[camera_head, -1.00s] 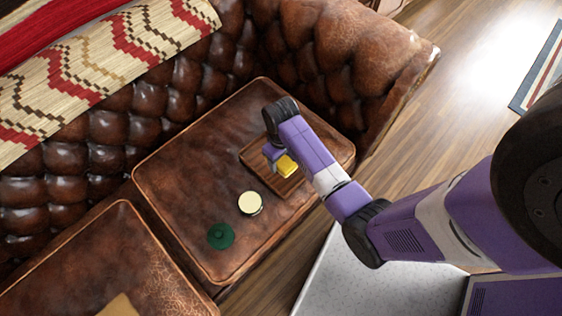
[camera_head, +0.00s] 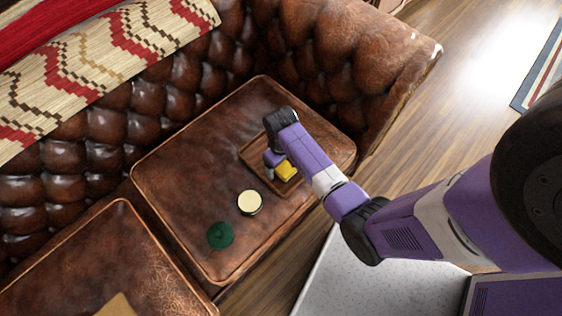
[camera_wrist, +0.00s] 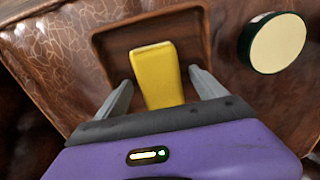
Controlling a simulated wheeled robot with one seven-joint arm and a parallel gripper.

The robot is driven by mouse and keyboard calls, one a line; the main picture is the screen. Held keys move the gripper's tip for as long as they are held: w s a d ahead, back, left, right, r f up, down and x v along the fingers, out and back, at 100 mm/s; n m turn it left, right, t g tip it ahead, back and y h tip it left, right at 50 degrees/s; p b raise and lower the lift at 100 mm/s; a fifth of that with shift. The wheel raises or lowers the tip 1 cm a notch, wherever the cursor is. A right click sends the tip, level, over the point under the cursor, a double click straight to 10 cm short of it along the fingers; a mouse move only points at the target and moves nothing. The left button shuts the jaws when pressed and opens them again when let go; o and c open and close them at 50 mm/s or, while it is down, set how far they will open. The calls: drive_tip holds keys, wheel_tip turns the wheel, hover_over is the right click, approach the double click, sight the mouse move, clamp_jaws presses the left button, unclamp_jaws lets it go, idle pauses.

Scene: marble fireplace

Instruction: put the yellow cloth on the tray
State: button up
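The yellow cloth (camera_head: 287,172), a small folded block shape, is over the brown wooden tray (camera_head: 256,165) on the leather sofa seat and appears to lie on it. In the wrist view the cloth (camera_wrist: 155,75) stretches between my fingers, with the tray's rim (camera_wrist: 99,50) around its far end. My gripper (camera_wrist: 160,77) is open, with one grey finger on each side of the cloth and a gap visible on both sides. In the head view my gripper (camera_head: 272,165) is low over the tray; my wrist hides part of the tray.
A round cream-topped tin (camera_head: 249,202) stands on the seat left of the tray; it also shows in the wrist view (camera_wrist: 277,43). A green round object (camera_head: 220,235) lies further left. The tufted sofa back and arm (camera_head: 340,50) rise behind and to the right.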

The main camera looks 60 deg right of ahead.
wheel_tip(320, 180, up, 12)
drive_tip(key=p, duration=0.3)
drive_tip(key=s+a+r+n+t+h, duration=0.2)
drive_tip(key=s+a+t, duration=0.5)
drive_tip(key=s+a, duration=0.3)
drive_tip(key=s+a+r+t, duration=0.2)
drive_tip(key=r, duration=0.6)
drive_tip(key=s+a+r+t+y, duration=0.1)
drive_tip(key=s+a+r+t, duration=0.2)
drive_tip(key=r, duration=0.5)
drive_tip(key=s+a+r+n+t+y, duration=0.1)
drive_tip(key=s+a+r+t, duration=0.1)
drive_tip(key=r, duration=0.6)
drive_tip(key=shift+s+a+t, duration=0.2)
drive_tip(key=shift+a+t, duration=0.3)
drive_tip(key=shift+a, duration=0.25)
